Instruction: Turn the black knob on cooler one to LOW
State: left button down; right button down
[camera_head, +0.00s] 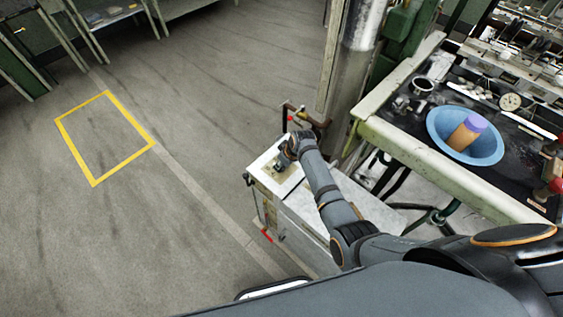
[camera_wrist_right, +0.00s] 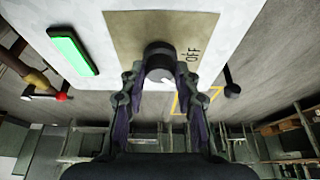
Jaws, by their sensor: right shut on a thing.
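The cooler (camera_head: 283,187) is a white box on the floor, low in the middle of the head view. In the right wrist view, its beige plate (camera_wrist_right: 128,30) carries the black knob (camera_wrist_right: 159,56) and the printed word OFF beside it. A small white mark shows on the knob's lower edge. LOW cannot be seen. My right gripper (camera_wrist_right: 160,84) has its fingers on both sides of the knob and is shut on it. In the head view, my right gripper (camera_head: 287,158) is over the cooler's top and hides the knob. My left gripper is not in view.
A lit green panel (camera_wrist_right: 73,50) is beside the plate. A metal column (camera_head: 345,85) stands behind the cooler. To the right is a bench (camera_head: 445,175) with a blue basin (camera_head: 434,124) on it. Open floor with a yellow outline (camera_head: 75,146) lies left.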

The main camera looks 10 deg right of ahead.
jog(key=c, duration=1)
grip_release()
jog(key=v, duration=1.2)
jog(key=shift+s, duration=0.1)
